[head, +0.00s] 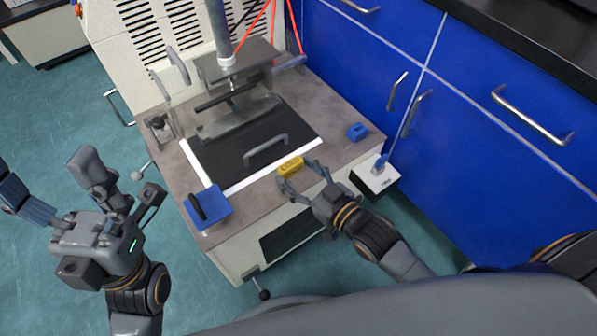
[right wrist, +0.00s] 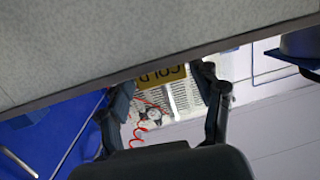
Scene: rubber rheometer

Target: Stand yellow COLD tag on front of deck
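The yellow COLD tag (head: 290,166) is at the front of the grey machine deck (head: 338,122), just in front of the black plate's white border. In the right wrist view, the tag (right wrist: 163,76) shows its lettering upside down beyond the deck edge. My right gripper (head: 295,173) reaches in from the front with its fingers spread on either side of the tag. In the right wrist view, the right gripper (right wrist: 165,92) shows gaps beside the tag, so it looks open. My left gripper (head: 48,172) is open and empty, left of the deck over the floor.
A blue block with a dark handle (head: 208,207) sits at the deck's front left corner. A small blue block (head: 357,131) is at the right. A metal handle (head: 265,149) rises from the black plate. A white box (head: 374,180) stands right of the deck, beside blue cabinets (head: 480,150).

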